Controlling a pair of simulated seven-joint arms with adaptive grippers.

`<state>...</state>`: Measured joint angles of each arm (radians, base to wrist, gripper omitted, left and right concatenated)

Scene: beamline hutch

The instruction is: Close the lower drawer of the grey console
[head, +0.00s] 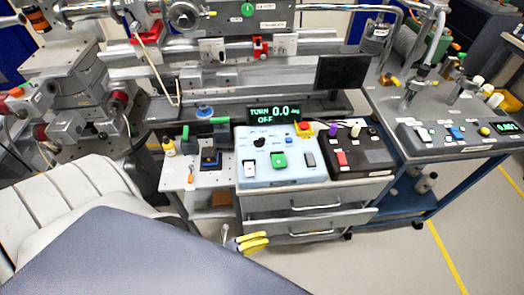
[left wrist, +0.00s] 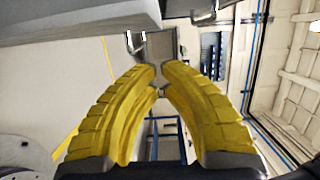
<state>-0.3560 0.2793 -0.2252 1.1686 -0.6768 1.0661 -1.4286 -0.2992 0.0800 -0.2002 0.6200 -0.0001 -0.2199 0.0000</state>
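The grey console (head: 285,203) stands at the middle of the head view, with two drawer fronts that have bar handles. The lower drawer (head: 345,220) is pulled out, and its front stands forward of the upper drawer (head: 350,193). My left gripper (head: 252,242), with yellow fingers, is low in front of the console, just left of the lower drawer. I cannot tell whether it touches the drawer. In the left wrist view its fingertips (left wrist: 160,78) are together with nothing visible between them. Grey panels and metal handles show beyond them. My right gripper is not in view.
A light-blue control panel (head: 255,172) and a black switch box (head: 365,158) sit on the console top. A blue-framed cart (head: 400,203) stands to the right. A white bench with small tools (head: 205,180) is at the left. Floor at the lower right is clear.

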